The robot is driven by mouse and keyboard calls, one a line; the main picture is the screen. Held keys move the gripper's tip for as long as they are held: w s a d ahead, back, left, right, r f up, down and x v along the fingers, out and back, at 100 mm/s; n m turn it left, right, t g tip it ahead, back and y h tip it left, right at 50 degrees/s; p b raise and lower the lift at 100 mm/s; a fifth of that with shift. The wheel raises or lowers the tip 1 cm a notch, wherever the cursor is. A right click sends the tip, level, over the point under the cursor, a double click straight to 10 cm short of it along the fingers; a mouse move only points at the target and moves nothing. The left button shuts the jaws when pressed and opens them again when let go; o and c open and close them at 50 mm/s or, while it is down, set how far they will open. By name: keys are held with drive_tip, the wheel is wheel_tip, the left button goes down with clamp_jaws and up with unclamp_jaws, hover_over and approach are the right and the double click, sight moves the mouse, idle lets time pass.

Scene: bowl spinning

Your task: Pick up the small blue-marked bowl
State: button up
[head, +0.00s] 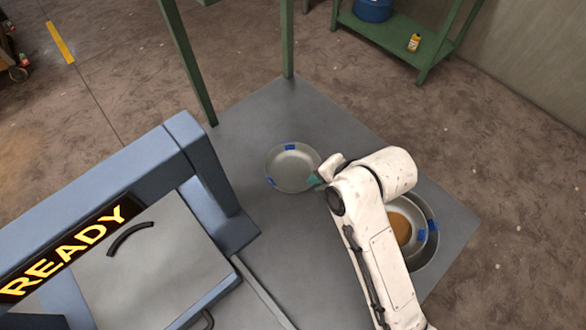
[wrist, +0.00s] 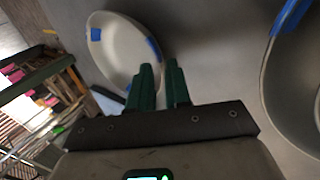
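The small bowl with blue marks (head: 293,169) sits on the grey table, left of my arm in the head view. It also shows in the wrist view (wrist: 118,52), at the upper left. My gripper (head: 316,179) is at the bowl's right rim. In the wrist view its two green fingers (wrist: 160,72) stand apart with a narrow gap. The bowl's near rim runs to the fingertips, by the gap; I cannot tell whether they touch it.
A larger blue-marked bowl (head: 431,247) with brownish contents stands at the right, partly hidden by my arm; its rim shows in the wrist view (wrist: 266,85). A blue-grey machine reading READY (head: 210,190) stands left. Green posts (head: 287,45) rise at the back.

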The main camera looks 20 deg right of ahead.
sight(293, 170)
drive_tip(key=shift+x, duration=1.6)
drive_tip(key=shift+w+d, duration=0.1)
clamp_jaws()
